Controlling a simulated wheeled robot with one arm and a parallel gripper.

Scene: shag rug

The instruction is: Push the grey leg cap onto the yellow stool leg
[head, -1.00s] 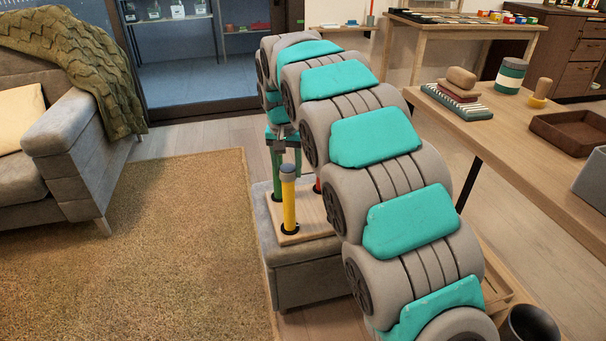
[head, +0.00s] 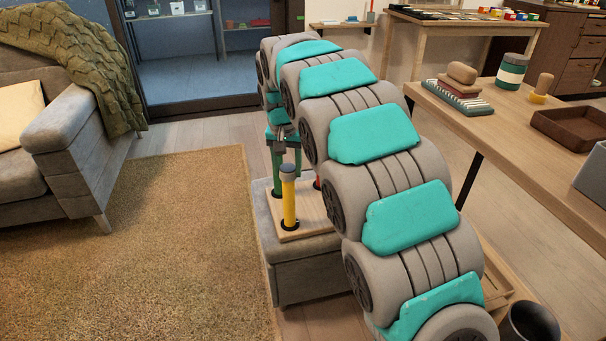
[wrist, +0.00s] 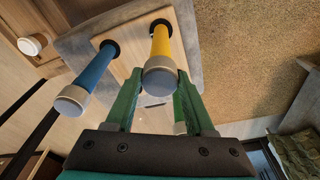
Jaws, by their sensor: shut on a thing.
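The yellow stool leg (head: 289,208) stands upright from a wooden board on a grey upholstered block. The grey leg cap (head: 288,172) is at its top end, in line with it. In the wrist view the yellow leg (wrist: 161,42) runs to the cap (wrist: 160,78), with no clear gap between them. My gripper (wrist: 160,76) has green fingers, one on each side of the cap, and is shut on it. How deeply the cap sits is not clear.
A blue leg (wrist: 92,68) with its own grey cap stands left of the yellow one in the wrist view. A red leg (head: 317,184) shows beside my arm. The wooden board (head: 305,232) carries the legs. The rug (head: 150,240) at left is clear.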

